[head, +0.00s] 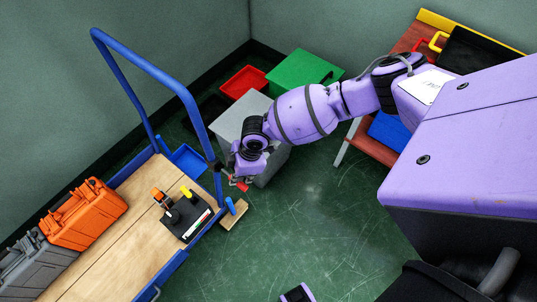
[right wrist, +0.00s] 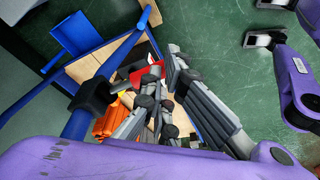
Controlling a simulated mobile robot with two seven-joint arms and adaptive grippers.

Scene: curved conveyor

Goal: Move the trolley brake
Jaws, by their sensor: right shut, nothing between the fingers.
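The trolley's blue handle (head: 185,97) carries a black clamp (head: 215,166), which also shows in the right wrist view (right wrist: 95,97). A short rod leads from the clamp towards a red end piece (head: 242,186), which I take for the brake lever. The red piece shows in the right wrist view (right wrist: 146,74), partly hidden behind my fingers. My right gripper (head: 238,178) is at the handle beside the clamp and red piece. Its fingers (right wrist: 157,82) are shut and hold nothing; I cannot tell whether they touch the lever.
The trolley's wooden deck (head: 120,245) bears an orange case (head: 84,213), a grey case (head: 35,262) and a black tray with small items (head: 185,217). A grey box (head: 240,120), green bin (head: 303,68) and red bin (head: 244,82) stand behind. The green floor (head: 320,220) is clear.

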